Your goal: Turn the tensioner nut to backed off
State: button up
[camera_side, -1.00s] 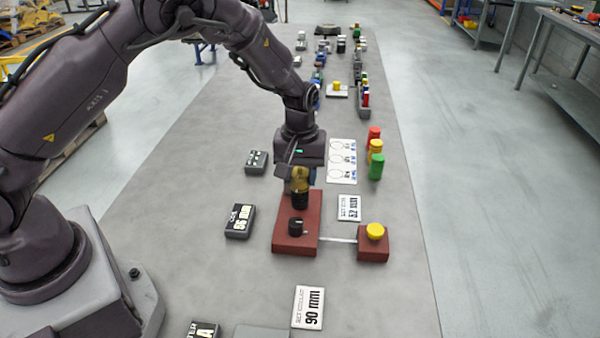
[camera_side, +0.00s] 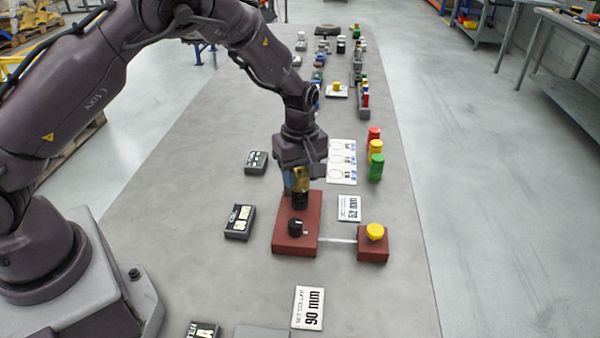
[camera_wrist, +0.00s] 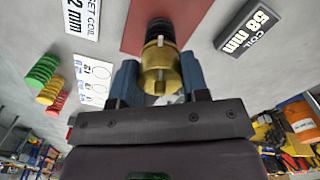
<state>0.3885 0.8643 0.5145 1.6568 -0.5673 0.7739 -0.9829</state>
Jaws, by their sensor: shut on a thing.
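The brass tensioner nut (camera_side: 298,181) sits on top of a black coil (camera_side: 299,201) that stands upright on a dark red base block (camera_side: 283,237). My gripper (camera_side: 296,178) comes down from above and is shut on the nut. In the wrist view the brass nut (camera_wrist: 160,74) lies between my two blue-grey fingers (camera_wrist: 160,84), with the black coil (camera_wrist: 158,32) beyond it. The fingers hide part of the nut in the side view.
A black knob (camera_side: 295,227) stands on the same block. A rod (camera_side: 338,240) joins it to a small red block with a yellow knob (camera_side: 375,232). A display box (camera_side: 239,221) and a 90 mm card (camera_side: 308,307) lie nearby. Coloured coils (camera_side: 376,160) stand right.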

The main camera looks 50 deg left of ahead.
aim_at(300, 172)
jog(key=n, duration=0.5)
jog(key=shift+f+n, duration=0.15)
jog(key=shift+n, duration=2.15)
jog(key=o, duration=0.9)
notch_tip(300, 172, up, 13)
jog(key=shift+r, duration=0.1)
